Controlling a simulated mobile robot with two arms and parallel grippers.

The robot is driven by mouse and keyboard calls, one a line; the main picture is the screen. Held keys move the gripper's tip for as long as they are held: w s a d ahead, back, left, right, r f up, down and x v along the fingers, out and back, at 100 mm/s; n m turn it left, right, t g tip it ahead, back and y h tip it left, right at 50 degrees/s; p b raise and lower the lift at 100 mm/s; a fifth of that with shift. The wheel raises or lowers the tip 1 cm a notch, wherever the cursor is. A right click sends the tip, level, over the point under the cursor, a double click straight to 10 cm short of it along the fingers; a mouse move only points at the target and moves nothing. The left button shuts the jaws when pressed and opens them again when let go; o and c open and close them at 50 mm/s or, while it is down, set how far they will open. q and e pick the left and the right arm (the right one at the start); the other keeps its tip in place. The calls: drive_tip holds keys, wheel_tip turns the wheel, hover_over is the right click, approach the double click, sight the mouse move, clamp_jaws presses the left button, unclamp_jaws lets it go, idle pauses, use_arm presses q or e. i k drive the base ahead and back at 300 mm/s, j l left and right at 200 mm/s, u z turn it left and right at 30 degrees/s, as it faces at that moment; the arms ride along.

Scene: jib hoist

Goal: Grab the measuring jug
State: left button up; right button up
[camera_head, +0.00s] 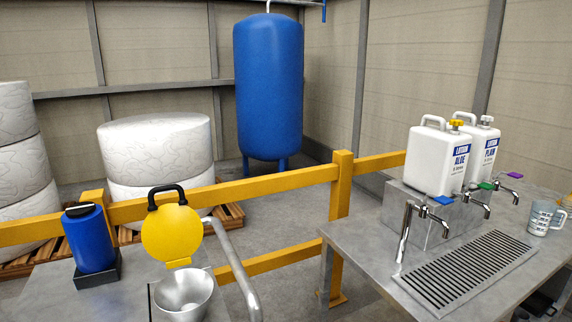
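The measuring jug (540,217) is a clear jug with dark and pale markings and a handle on its right. It stands upright on the right metal table (350,243), near the right edge of the view, to the right of the drain grille. Dark parts show at the lower right corner, low by the table edge; they may belong to my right gripper (538,309), but its fingers cannot be made out clearly. Nothing is seen touching the jug. My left gripper is not in view.
Two white lotion canisters (437,160) stand on a metal block behind several taps and a drain grille (465,270). A yellow rail (270,185) runs behind the tables.

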sight(542, 212)
drive_tip(key=z, duration=1.5)
drive_tip(key=u, duration=0.25)
drive_tip(key=i+l+u, duration=0.25)
drive_tip(key=u, duration=0.2)
drive_tip(key=i+l+u, duration=0.25)
drive_tip(key=u, duration=0.25)
drive_tip(key=l, duration=0.1)
